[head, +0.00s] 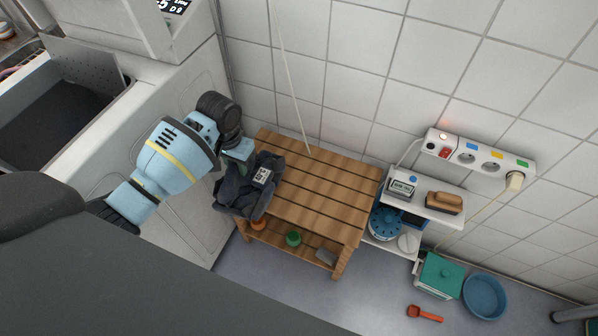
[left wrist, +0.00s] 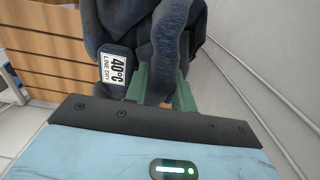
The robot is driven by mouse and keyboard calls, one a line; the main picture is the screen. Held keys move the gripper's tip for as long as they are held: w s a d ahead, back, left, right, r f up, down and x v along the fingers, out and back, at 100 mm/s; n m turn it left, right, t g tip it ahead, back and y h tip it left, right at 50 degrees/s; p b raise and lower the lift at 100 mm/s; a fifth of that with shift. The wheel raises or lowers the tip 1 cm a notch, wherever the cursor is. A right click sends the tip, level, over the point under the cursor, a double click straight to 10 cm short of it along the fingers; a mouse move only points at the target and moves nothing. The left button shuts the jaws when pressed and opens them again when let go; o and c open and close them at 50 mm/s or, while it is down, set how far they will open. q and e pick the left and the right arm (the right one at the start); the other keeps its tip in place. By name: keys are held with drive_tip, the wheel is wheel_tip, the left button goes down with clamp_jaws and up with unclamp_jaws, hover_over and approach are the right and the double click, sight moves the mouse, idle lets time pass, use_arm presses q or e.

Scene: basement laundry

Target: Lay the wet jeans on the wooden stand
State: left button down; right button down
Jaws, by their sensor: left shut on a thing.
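The dark blue jeans (head: 243,187) hang bunched from my left gripper (head: 242,153) at the left end of the slatted wooden stand (head: 318,200). A white care label (head: 262,175) faces up on them. In the left wrist view, the green fingers of my left gripper (left wrist: 161,88) are shut on a fold of the jeans (left wrist: 180,35). The label reads "40°C LINE DRY". The stand also shows there at the left (left wrist: 40,45). The jeans overlap the stand's left edge; I cannot tell whether they rest on it. My right gripper is not in view.
A white machine (head: 170,95) stands left of the stand. The stand's top is bare to the right of the jeans. A small white shelf (head: 425,207) with a brush (head: 444,202) is at its right. A blue basin (head: 485,297) and red scoop (head: 424,313) are on the floor.

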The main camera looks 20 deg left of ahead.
use_arm(q)
drive_tip(key=w+d+f+b, duration=0.1)
drive_tip(key=w+d+b, duration=0.2)
drive_tip(key=w+d, duration=0.5)
drive_tip(key=d, duration=0.4)
drive_tip(key=shift+w+f+b, duration=0.2)
drive_tip(key=shift+w+b, duration=0.1)
drive_tip(key=shift+b, duration=0.05)
wheel_tip(320, 180, down, 4)
drive_tip(key=shift+d+r+b, duration=0.1)
drive_tip(key=shift+r+b, duration=0.1)
drive_tip(key=shift+b, duration=0.55)
drive_tip(key=shift+f, duration=0.15)
drive_tip(key=c, duration=1.2)
unclamp_jaws()
drive_tip(key=shift+s, duration=0.1)
drive_tip(key=shift+o, duration=0.2)
